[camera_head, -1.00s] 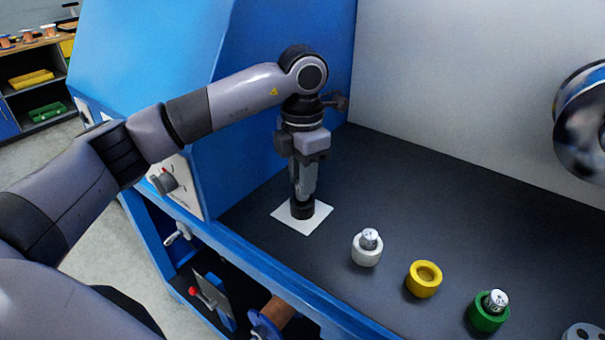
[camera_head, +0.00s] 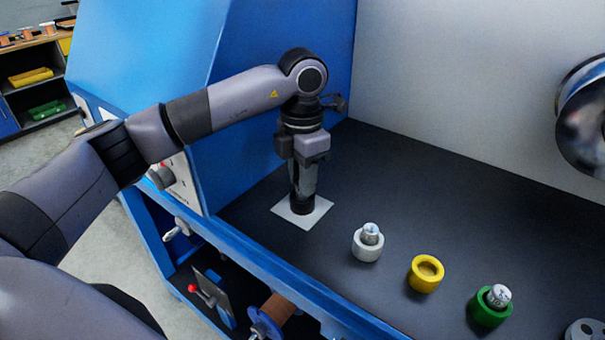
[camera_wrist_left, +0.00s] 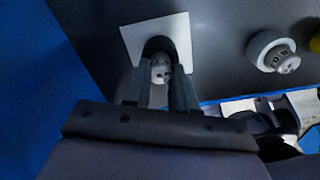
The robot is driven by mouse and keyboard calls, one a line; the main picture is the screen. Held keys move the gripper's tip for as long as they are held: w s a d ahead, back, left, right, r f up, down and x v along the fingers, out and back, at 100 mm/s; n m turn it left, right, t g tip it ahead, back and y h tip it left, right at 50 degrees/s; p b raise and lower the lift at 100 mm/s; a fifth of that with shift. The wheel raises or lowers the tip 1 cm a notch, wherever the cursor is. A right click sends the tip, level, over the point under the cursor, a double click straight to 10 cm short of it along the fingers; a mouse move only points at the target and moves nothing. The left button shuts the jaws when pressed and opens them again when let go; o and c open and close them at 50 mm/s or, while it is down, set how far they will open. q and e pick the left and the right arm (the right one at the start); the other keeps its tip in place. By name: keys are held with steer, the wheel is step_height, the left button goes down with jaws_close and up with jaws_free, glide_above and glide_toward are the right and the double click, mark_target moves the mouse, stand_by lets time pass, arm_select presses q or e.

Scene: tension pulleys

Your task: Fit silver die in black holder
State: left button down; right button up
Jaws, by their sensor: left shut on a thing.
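The black holder (camera_head: 302,205) stands on a white square (camera_head: 286,213) on the dark bench. My left gripper (camera_head: 303,190) points straight down right over it. In the left wrist view the gripper (camera_wrist_left: 160,88) is shut on a silver die (camera_wrist_left: 160,70), which shows between the fingers. The dark rim of the black holder (camera_wrist_left: 157,44) shows around and behind the die there. The die's lower part is hidden, so I cannot tell how deep it sits in the holder. In the head view the fingers hide the die. My right gripper is in no view.
To the right stand a white holder (camera_head: 367,250) with a silver die, a yellow holder (camera_head: 426,276) with no die sticking out, and a green holder (camera_head: 488,312) with a silver die. A blue machine wall (camera_head: 235,130) rises close on the left. The bench behind the holders is clear.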

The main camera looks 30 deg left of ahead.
arm_select(q)
steer(key=shift+f, duration=0.35)
steer(key=shift+f, duration=0.1)
stand_by(0.3)
steer(key=c, duration=0.8)
jaws_free()
steer(key=shift+c, duration=0.2)
step_height(320, 180, up, 7)
steer(key=shift+r+b, duration=0.1)
steer(key=shift+b, duration=0.25)
